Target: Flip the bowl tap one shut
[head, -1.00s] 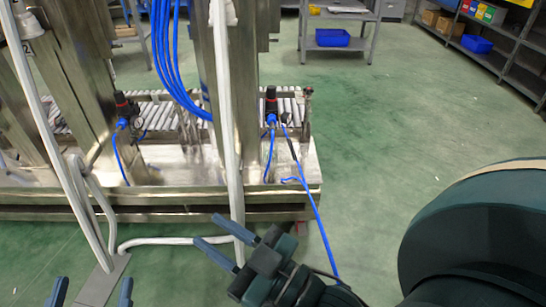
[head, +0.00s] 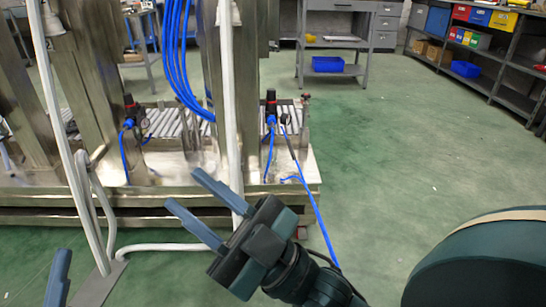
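My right gripper (head: 183,188) is open and empty, its two blue-grey fingers apart and pointing up-left in front of the steel machine. One finger of my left gripper (head: 57,278) shows at the bottom left; the rest is out of view, so its opening cannot be judged. Two black-and-red air units with blue hoses stand on the machine, a left one (head: 129,112) and a right one (head: 271,106). I cannot make out a bowl tap or its position on either unit. Both grippers look apart from the units.
The steel machine base (head: 250,192) crosses the left and middle. A white upright pipe (head: 229,110) and a blue hose (head: 315,215) run near my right gripper. A grey bench (head: 333,45) and shelving (head: 490,60) stand behind.

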